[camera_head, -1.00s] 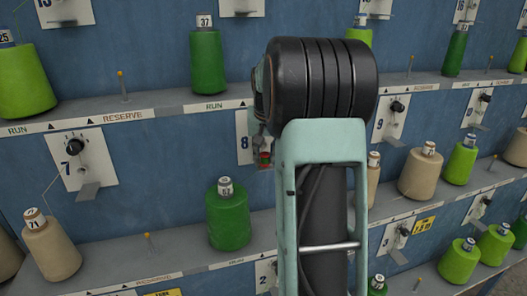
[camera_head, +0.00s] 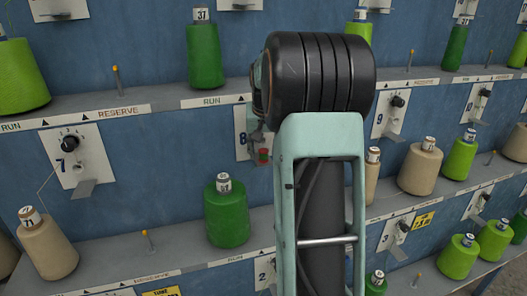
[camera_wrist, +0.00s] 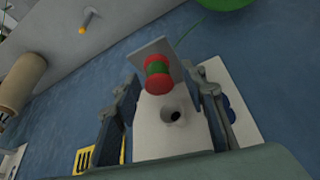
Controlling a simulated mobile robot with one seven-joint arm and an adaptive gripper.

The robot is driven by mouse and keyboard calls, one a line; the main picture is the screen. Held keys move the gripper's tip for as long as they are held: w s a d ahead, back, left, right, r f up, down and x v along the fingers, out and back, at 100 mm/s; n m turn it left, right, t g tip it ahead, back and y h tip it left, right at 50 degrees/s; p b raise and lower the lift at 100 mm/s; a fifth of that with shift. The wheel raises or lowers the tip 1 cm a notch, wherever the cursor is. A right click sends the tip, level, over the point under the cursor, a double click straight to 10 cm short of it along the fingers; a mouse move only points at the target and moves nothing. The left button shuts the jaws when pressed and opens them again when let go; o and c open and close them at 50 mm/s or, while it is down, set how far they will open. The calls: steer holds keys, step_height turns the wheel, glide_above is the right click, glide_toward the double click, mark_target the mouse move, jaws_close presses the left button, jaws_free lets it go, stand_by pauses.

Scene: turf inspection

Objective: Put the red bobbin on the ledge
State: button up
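The red bobbin (camera_wrist: 157,75) has two red ends and a green middle. It appears to sit on a small grey metal ledge (camera_wrist: 146,50) that sticks out of a white panel (camera_wrist: 148,140) with a dark round hole. In the head view the bobbin (camera_head: 263,155) shows small beside the panel marked 8 (camera_head: 241,140), partly behind my arm. My gripper (camera_wrist: 165,92) is open, its two fingers spread to either side of the bobbin and panel with wide gaps. No finger visibly touches the bobbin. In the head view my arm hides the gripper.
Blue boards carry grey shelves (camera_head: 160,100) with green cones (camera_head: 227,212) and beige cones (camera_head: 47,246). Thin orange-tipped pegs (camera_head: 117,80) stand on the shelves. A beige cone (camera_wrist: 20,82) and a peg (camera_wrist: 86,20) lie left of my gripper in the wrist view.

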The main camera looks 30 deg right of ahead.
steer(key=v, duration=1.2)
steer(key=shift+r, duration=0.1)
